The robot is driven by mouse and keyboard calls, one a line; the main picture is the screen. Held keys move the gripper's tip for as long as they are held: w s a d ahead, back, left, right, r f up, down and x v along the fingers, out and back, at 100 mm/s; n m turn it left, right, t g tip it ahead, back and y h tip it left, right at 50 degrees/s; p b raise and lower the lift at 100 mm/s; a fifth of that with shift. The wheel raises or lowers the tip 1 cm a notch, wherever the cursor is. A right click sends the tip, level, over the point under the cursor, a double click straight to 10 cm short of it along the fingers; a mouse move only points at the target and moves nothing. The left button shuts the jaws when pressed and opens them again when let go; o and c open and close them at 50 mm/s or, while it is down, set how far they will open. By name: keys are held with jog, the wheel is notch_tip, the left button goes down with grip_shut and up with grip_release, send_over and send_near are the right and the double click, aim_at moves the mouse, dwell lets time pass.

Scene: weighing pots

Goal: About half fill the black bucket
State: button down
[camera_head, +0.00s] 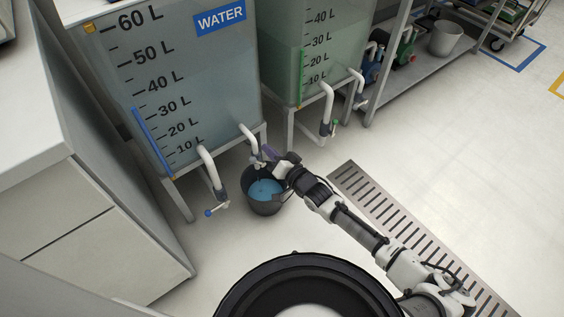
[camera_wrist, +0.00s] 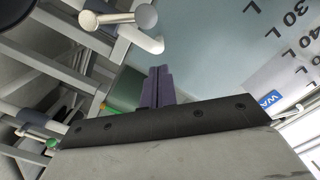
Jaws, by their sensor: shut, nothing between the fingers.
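The black bucket (camera_head: 266,209) stands upright on the floor in front of the water tank (camera_head: 190,90). Blue water (camera_head: 265,189) shows inside it, below the rim; the exact level is hard to judge. A white tap pipe (camera_head: 249,138) of the tank ends above the bucket. Whether water is flowing is too small to tell. My gripper (camera_head: 269,153) is above the bucket, beside this pipe, with its purple fingers shut and empty. In the wrist view the shut fingers (camera_wrist: 157,88) point toward the tank. The pipe's handle is not clear in the head view.
Another tap with a blue handle (camera_head: 209,212) is left of the bucket. A second, greenish tank (camera_head: 330,60) with taps stands to the right. A floor drain grate (camera_head: 400,225) lies right of the bucket. A white cabinet (camera_head: 80,230) is at left. Open floor lies at right.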

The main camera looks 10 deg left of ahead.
aim_at(258, 162)
jog(key=s+a+f, duration=0.1)
jog(key=a+f, duration=0.1)
jog(key=shift+s+f, duration=0.35)
